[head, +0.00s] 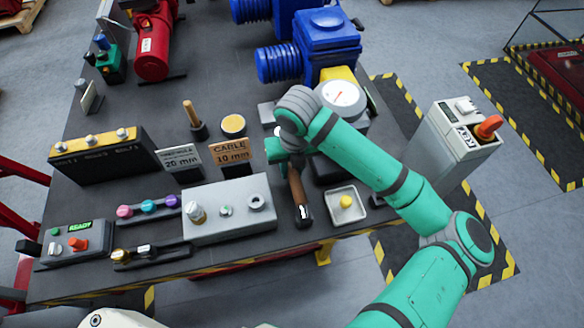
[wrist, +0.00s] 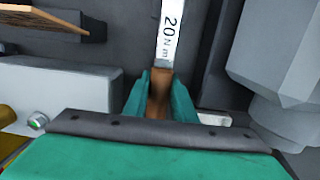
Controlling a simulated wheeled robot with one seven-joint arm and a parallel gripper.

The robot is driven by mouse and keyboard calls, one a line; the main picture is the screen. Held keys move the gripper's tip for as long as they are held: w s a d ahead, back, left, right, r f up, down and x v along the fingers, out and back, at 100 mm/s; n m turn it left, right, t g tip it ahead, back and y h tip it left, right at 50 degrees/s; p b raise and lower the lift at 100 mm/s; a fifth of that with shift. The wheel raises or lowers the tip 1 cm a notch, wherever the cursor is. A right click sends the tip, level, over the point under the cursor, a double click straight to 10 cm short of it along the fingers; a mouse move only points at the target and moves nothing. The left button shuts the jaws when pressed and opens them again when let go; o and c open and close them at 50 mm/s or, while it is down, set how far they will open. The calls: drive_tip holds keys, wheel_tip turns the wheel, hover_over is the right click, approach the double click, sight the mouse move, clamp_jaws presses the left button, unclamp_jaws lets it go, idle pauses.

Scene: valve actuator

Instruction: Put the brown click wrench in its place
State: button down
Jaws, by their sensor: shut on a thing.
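My gripper (wrist: 160,98) is shut on the brown click wrench (wrist: 158,88), whose brown handle lies between its teal fingers in the wrist view. A white strip (wrist: 172,35) reading "20 N m" lies just beyond the handle in that view. In the head view, the brown wrench (head: 297,188) points toward the front edge of the bench, right of the grey block with round fittings (head: 228,215). My gripper (head: 283,150) is partly hidden by my arm there. I cannot tell whether the wrench touches the bench, nor which spot is its place.
The dark bench (head: 110,215) also holds a white tray with a yellow knob (head: 346,203), 20 mm (head: 180,160) and 10 mm (head: 230,152) signs and a control box (head: 75,246). A blue actuator (head: 325,40) stands behind. A grey key post (head: 450,140) stands at right.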

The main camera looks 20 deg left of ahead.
drive_tip(key=shift+w, duration=0.15)
drive_tip(key=shift+d, duration=0.15)
drive_tip(key=shift+s+a+f, duration=0.2)
drive_tip(key=shift+a+f, duration=0.1)
drive_tip(key=shift+f, duration=0.2)
drive_tip(key=shift+d+f, duration=0.15)
drive_tip(key=shift+f, duration=0.5)
drive_tip(key=c, duration=1.4)
unclamp_jaws()
drive_tip(key=shift+w, duration=0.1)
drive_tip(key=shift+r, duration=0.1)
drive_tip(key=r, duration=1)
drive_tip(key=shift+s+d+r, duration=0.3)
drive_tip(key=shift+s+d, duration=0.05)
drive_tip(key=shift+d, duration=0.05)
